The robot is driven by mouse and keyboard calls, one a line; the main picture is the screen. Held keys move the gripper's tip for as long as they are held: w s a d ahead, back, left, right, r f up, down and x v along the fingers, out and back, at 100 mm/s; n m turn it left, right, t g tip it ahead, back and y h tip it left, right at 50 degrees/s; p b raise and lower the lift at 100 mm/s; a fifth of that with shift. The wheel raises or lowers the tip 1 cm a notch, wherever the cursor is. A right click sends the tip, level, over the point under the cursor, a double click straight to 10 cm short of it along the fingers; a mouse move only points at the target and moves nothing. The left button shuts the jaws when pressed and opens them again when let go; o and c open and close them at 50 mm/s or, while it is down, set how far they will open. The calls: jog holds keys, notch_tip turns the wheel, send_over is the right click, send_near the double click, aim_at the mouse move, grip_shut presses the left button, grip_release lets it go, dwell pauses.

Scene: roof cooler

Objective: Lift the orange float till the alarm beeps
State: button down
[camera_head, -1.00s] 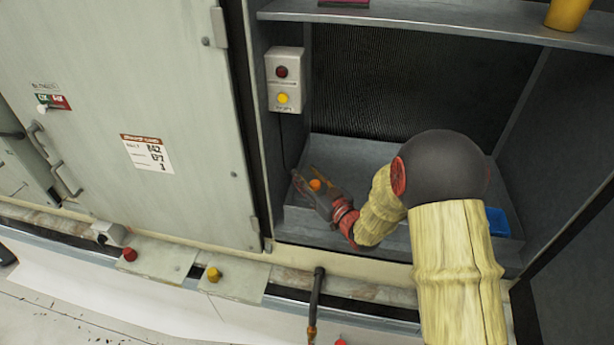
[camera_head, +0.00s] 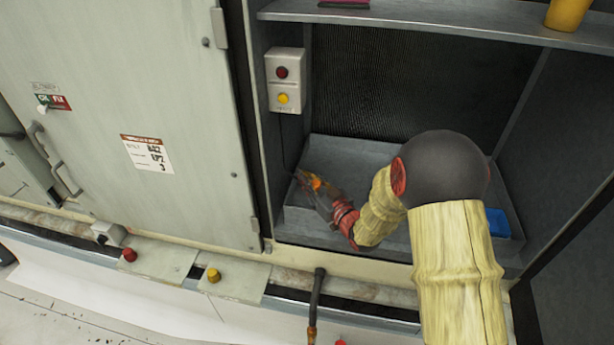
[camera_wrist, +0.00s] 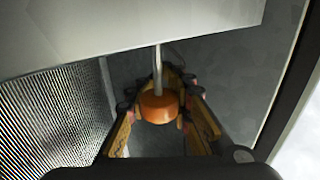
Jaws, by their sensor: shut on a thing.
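The orange float (camera_wrist: 158,107) is a short round piece on a thin upright metal rod (camera_wrist: 157,65) in the wrist view. My gripper (camera_wrist: 160,100) has its two fingers on either side of the float, shut on it. In the head view the float (camera_head: 316,183) shows as a small orange spot between the fingers of my gripper (camera_head: 312,186), low over the left part of the grey tray (camera_head: 390,150). The float's underside is hidden. A small box (camera_head: 286,80) with a dark red lamp and a yellow lamp is on the wall above.
A blue block (camera_head: 497,222) lies at the tray's right end. A shelf (camera_head: 440,22) with a yellow cup (camera_head: 567,14) crosses above. A closed cabinet door (camera_head: 120,110) stands to the left, with a red knob (camera_head: 129,255) and a yellow knob (camera_head: 214,275) below.

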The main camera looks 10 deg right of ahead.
dwell(0.4)
notch_tip(320, 180, up, 2)
jog(key=shift+r, duration=0.2)
jog(key=c, duration=1.6)
grip_release()
jog(key=shift+s, duration=0.1)
jog(key=v, duration=1.1)
jog(key=shift+s+d, duration=0.1)
jog(key=shift+s, duration=0.3)
